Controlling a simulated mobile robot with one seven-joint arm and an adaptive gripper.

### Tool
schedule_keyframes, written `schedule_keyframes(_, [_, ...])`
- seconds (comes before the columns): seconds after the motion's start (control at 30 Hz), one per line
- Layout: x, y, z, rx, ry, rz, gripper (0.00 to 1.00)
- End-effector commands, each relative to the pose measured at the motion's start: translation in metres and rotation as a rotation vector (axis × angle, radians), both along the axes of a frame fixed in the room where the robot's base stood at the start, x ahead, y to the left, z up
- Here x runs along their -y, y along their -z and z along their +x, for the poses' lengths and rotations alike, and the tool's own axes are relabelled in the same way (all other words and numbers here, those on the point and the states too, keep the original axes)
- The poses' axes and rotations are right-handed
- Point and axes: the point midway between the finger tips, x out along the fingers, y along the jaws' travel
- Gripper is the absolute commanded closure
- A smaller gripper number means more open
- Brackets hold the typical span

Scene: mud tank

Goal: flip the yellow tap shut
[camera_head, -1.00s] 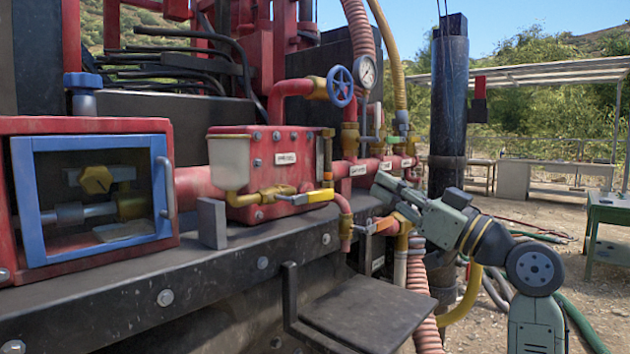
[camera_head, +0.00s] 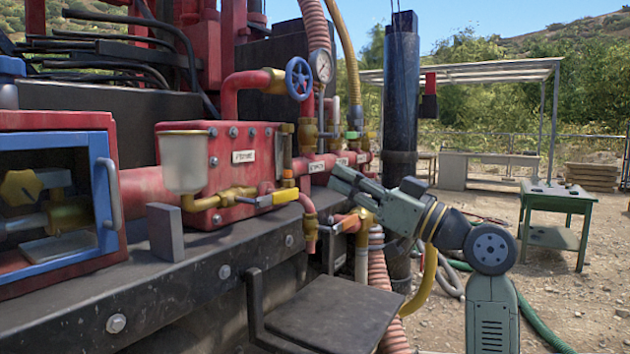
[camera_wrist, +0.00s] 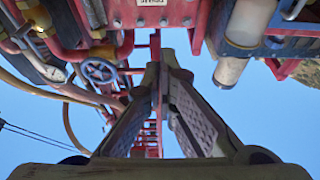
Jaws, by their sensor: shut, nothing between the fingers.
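The yellow tap (camera_head: 278,199) is a flat lever handle on a brass fitting at the lower front of the red box. The lever lies roughly level, its yellow end toward the right. My gripper (camera_head: 336,176) is shut and empty, to the right of the lever and slightly higher in the picture. A gap shows between them in the head view; the depth between them is hard to judge. In the wrist view my gripper (camera_wrist: 160,72) has its fingertips together with nothing held. I cannot make out the yellow tap there.
An orange-handled valve (camera_head: 347,224) sits just below my gripper. The red box (camera_head: 225,155) carries a clear cup (camera_head: 184,160). A blue handwheel (camera_head: 299,78) and a gauge (camera_head: 321,66) stand above. A dark step (camera_head: 325,315) juts out below. A green table (camera_head: 556,195) stands right.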

Motion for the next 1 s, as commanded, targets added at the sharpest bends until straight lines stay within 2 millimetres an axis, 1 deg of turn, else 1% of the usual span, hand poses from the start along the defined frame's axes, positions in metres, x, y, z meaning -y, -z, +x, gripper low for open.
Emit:
schedule_keyframes(0.17, [-0.020, -0.012, 0.014, 0.000, -0.002, -0.003, 1.00])
schedule_keyframes(0.5, [-0.075, -0.036, 0.055, -0.001, -0.001, -0.002, 1.00])
schedule_keyframes(0.6, [-0.072, -0.015, 0.054, -0.004, 0.002, 0.001, 1.00])
schedule_keyframes(0.7, [-0.073, -0.003, 0.054, -0.002, 0.002, 0.000, 1.00])
schedule_keyframes(0.83, [-0.073, 0.006, 0.053, -0.002, 0.001, 0.000, 1.00])
schedule_keyframes(1.0, [-0.074, 0.008, 0.053, 0.000, 0.000, 0.000, 1.00])
